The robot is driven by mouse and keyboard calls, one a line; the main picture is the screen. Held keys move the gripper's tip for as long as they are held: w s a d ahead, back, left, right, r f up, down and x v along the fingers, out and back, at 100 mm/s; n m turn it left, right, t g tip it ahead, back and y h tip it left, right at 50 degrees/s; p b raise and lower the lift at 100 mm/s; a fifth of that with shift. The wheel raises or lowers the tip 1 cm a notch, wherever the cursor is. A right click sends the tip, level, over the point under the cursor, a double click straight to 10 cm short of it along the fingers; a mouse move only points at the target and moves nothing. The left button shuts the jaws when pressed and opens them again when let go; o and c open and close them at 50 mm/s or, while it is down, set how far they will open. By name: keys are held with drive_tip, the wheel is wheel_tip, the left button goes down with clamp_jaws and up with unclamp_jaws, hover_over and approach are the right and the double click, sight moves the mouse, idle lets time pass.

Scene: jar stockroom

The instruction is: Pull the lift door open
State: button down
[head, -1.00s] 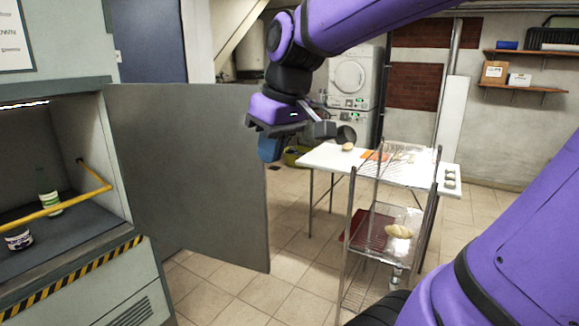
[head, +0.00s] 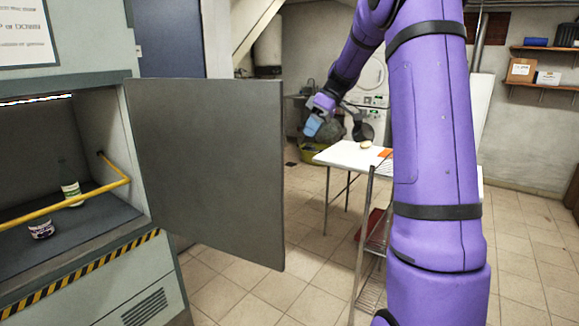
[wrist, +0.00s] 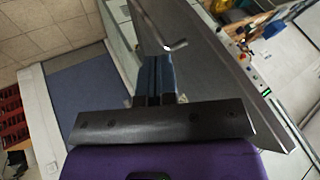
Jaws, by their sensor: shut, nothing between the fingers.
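My gripper (head: 314,124), with blue fingers, is past the door's free edge and farther back. It is shut and empty. In the wrist view my shut fingers (wrist: 155,78) point toward the door's other face (wrist: 205,65), where a bent metal handle (wrist: 176,45) shows just beyond the fingertips. The fingers are apart from the handle as far as I can tell.
A white table (head: 345,155) and wire cart (head: 370,250) stand right of the door. The tiled floor between door and table is clear.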

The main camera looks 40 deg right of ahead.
drive_tip(key=s+a+x, duration=0.1)
drive_tip(key=x, duration=1)
drive_tip(key=shift+a, duration=0.25)
drive_tip(key=shift+s+r, duration=0.1)
